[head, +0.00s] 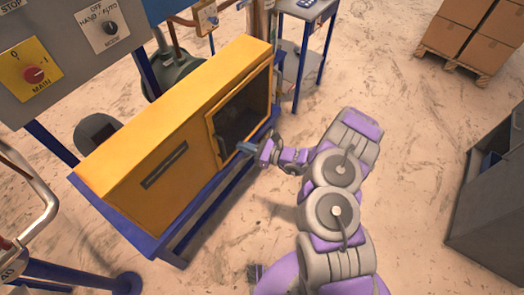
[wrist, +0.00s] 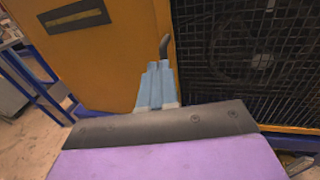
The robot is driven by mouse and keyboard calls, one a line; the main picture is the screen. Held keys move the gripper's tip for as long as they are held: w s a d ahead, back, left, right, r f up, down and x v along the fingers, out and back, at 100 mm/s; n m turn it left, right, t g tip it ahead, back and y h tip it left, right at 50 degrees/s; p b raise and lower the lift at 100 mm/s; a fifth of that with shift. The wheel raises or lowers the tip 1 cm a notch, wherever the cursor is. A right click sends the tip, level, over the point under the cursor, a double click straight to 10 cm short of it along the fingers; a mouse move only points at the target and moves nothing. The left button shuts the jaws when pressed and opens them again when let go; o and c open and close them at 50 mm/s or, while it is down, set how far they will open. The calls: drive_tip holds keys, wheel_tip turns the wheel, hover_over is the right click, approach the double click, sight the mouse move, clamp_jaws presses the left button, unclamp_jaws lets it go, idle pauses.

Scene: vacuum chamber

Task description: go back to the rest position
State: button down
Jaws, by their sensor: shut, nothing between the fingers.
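My gripper (head: 247,148) is at the lower front edge of the yellow chamber cabinet (head: 135,155), beside its framed mesh door (head: 241,108). In the wrist view, the two light-blue fingers (wrist: 155,68) lie together with nothing between them. A dark handle (wrist: 164,46) stands just beyond the fingertips; I cannot tell whether they touch it. The black mesh (wrist: 245,55) of the door is to the right of the fingers, and the door looks shut. My purple and grey arm reaches from the lower right toward the cabinet.
A grey control panel (head: 62,45) with switches is at the upper left, and a bent metal rail (head: 38,190) is below it. Boxes (head: 470,35) on a pallet are at the upper right. A grey bin (head: 490,200) stands at the right. The floor between is clear.

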drive_tip(key=w+p+v, duration=0.1)
drive_tip(key=v, duration=0.7)
drive_tip(key=s+a+r+n+g, duration=0.5)
drive_tip(key=s+r+n+g, duration=0.15)
drive_tip(key=r, duration=0.45)
drive_tip(key=s+a+r+n+g, duration=0.5)
drive_tip(key=s+r+n, duration=0.2)
drive_tip(key=r, duration=0.4)
drive_tip(key=s+d+r+n+g+h, duration=0.1)
drive_tip(key=s+d+r+n+h, duration=0.25)
drive_tip(key=s, duration=0.35)
drive_tip(key=s+d+r+n+g+h, duration=0.1)
drive_tip(key=s+d+r+n+h, duration=0.15)
drive_tip(key=s+h, duration=0.3)
drive_tip(key=s+d+n+t+h, duration=0.1)
drive_tip(key=s+d+t+h, duration=0.1)
drive_tip(key=s+d, duration=0.3)
drive_tip(key=s+d+r+n+t+h, duration=0.1)
drive_tip(key=s+d+n+t+h, duration=0.1)
drive_tip(key=s+d+h, duration=0.3)
drive_tip(key=d+t, duration=0.1)
drive_tip(key=d, duration=0.3)
drive_tip(key=shift+s+d+r, duration=0.15)
drive_tip(key=shift+d+r, duration=0.2)
